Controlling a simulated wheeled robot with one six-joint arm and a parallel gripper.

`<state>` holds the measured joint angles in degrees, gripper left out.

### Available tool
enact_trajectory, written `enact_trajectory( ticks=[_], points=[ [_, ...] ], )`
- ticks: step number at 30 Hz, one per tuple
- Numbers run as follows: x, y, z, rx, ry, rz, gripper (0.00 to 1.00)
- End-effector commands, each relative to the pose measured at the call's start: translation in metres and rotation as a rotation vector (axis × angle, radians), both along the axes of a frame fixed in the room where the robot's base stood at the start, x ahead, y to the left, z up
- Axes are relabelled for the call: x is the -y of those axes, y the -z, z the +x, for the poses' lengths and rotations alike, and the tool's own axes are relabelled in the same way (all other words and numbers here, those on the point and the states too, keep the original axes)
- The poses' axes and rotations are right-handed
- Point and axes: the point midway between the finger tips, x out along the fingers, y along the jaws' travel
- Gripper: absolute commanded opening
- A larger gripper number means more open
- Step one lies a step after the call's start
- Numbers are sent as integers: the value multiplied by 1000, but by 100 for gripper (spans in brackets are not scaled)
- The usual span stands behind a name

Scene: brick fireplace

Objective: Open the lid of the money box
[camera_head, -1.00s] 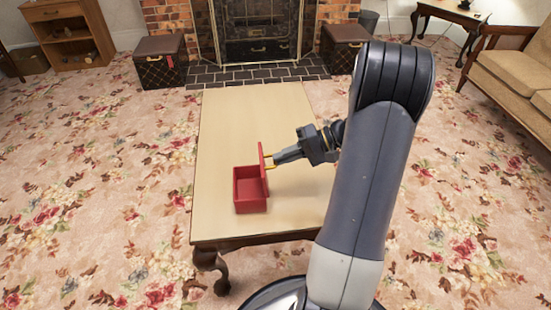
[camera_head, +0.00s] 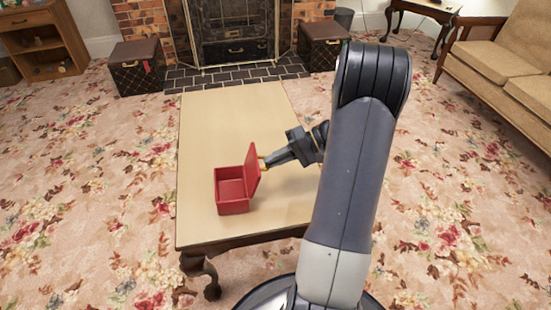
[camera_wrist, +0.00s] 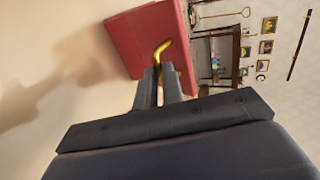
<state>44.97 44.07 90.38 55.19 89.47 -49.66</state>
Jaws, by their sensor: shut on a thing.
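The red money box (camera_head: 233,207) stands near the front of the wooden table. Its lid (camera_head: 252,168) is raised and tilts outward to the right, so the empty-looking inside shows. My gripper (camera_head: 263,163) is at the right of the lid, shut on the lid's gold handle. In the wrist view the fingertips (camera_wrist: 159,70) close around the lower end of the curved gold handle (camera_wrist: 163,50), and the red lid (camera_wrist: 135,35) is behind it. The box body cannot be clearly told apart in the wrist view.
The pale tabletop (camera_head: 230,115) is clear around the box. A brick fireplace (camera_head: 235,35) is at the back, with a brown trunk (camera_head: 137,68) on its left and another (camera_head: 324,45) on its right. A tan sofa (camera_head: 500,60) stands at the right.

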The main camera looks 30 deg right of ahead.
Motion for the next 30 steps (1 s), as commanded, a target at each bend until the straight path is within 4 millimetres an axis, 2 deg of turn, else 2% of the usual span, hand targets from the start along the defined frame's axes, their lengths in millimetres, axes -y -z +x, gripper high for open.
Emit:
enact_trajectory(
  ticks=[2,3,11,20,23,30],
  points=[
    [-1,5,0,-7,-1,-4,0],
    [-1,5,0,-7,-2,-3,10],
    [-1,3,0,-5,-2,-1,31],
    [3,0,-1,-2,1,-1,31],
    [13,-6,-5,-2,1,-1,31],
    [55,-27,-19,-2,4,-3,31]
  ],
)
